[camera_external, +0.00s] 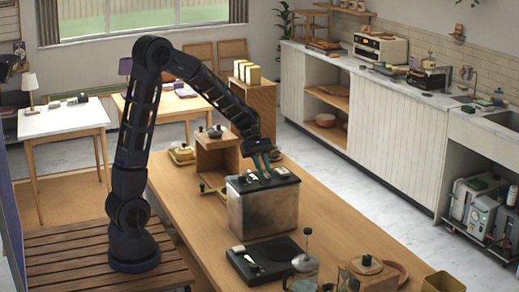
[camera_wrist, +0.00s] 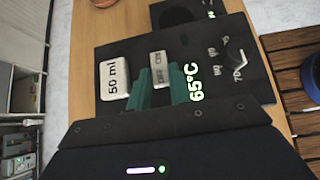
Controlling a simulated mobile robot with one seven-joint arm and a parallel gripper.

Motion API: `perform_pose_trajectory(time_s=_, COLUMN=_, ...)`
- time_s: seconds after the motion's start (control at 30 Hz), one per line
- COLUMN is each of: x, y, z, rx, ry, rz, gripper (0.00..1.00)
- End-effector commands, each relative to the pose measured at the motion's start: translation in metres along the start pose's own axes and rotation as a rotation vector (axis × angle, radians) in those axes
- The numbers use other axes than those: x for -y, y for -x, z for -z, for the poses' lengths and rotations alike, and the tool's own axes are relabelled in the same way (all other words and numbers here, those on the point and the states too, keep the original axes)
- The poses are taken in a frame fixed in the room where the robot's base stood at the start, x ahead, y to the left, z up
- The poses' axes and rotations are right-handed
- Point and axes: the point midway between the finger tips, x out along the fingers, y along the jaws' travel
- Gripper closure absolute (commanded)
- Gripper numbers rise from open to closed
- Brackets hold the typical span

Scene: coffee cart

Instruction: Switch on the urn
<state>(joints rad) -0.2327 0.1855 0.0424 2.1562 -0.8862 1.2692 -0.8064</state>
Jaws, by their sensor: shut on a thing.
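The urn (camera_external: 263,212) is a boxy metal container with a dark top, standing on the long wooden table. My gripper (camera_external: 263,170) reaches down onto its top from behind. In the wrist view, the urn's black top panel (camera_wrist: 125,55) carries a pale switch (camera_wrist: 158,60) marked ON and OFF. My gripper's green fingers (camera_wrist: 160,84) are shut on this switch, one finger on each side. The fingers hide its near part, so I cannot tell which way it is set. A white button marked 50 ml (camera_wrist: 115,80), a lit 65°C display (camera_wrist: 196,83) and a temperature knob (camera_wrist: 236,59) are beside it.
A black scale-like device (camera_external: 265,260) lies in front of the urn. A glass press (camera_external: 303,265) and a wooden-lidded box (camera_external: 367,270) stand at the table's near end. A wooden stand (camera_external: 217,155) is behind the urn. The table right of the urn is clear.

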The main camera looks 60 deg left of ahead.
Motion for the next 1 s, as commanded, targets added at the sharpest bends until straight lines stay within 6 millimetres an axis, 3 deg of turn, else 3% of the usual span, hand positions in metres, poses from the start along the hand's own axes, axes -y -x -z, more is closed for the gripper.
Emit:
perform_pose_trajectory(time_s=0.33, x=0.0, y=0.0, z=-0.001, rx=-0.02, ry=0.0, rz=0.0, gripper=1.0)
perform_pose_trajectory(time_s=0.37, x=0.0, y=0.0, z=-0.001, rx=-0.02, ry=0.0, rz=0.0, gripper=0.78)
perform_pose_trajectory(time_s=0.47, x=0.0, y=0.0, z=-0.001, rx=-0.019, ry=0.0, rz=0.0, gripper=0.58)
perform_pose_trajectory(time_s=0.8, x=0.0, y=0.003, z=-0.001, rx=-0.019, ry=0.0, rz=-0.001, gripper=0.58)
perform_pose_trajectory(time_s=1.0, x=-0.001, y=0.025, z=-0.001, rx=-0.019, ry=0.0, rz=-0.004, gripper=0.58)
